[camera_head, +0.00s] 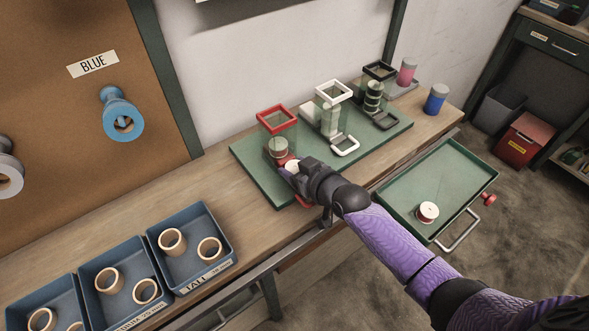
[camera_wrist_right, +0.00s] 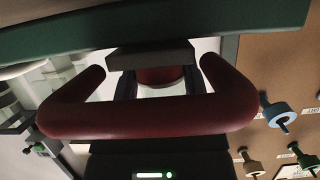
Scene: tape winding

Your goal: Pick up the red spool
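My right gripper (camera_head: 290,168) is at the front foot of the red-framed holder (camera_head: 277,118) on the green board. A small round white-and-red piece shows at its tip, mostly hidden by the gripper. In the right wrist view, a thick dark red U-shaped handle (camera_wrist_right: 140,117) fills the foreground. Behind it, a small red round piece (camera_wrist_right: 158,76), possibly the red spool, sits between my dark fingers; whether they press on it is unclear. Another spool, white with red edges (camera_head: 428,212), lies in the green tray. My left gripper is not in view.
White-framed (camera_head: 333,91) and black-framed (camera_head: 380,71) holders stand farther along the board (camera_head: 250,163). A pink spool (camera_head: 407,72) and a blue spool (camera_head: 436,99) stand at the back right. Blue bins (camera_head: 216,227) with tan rings are front left. The green tray (camera_head: 470,175) sits right of my arm.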

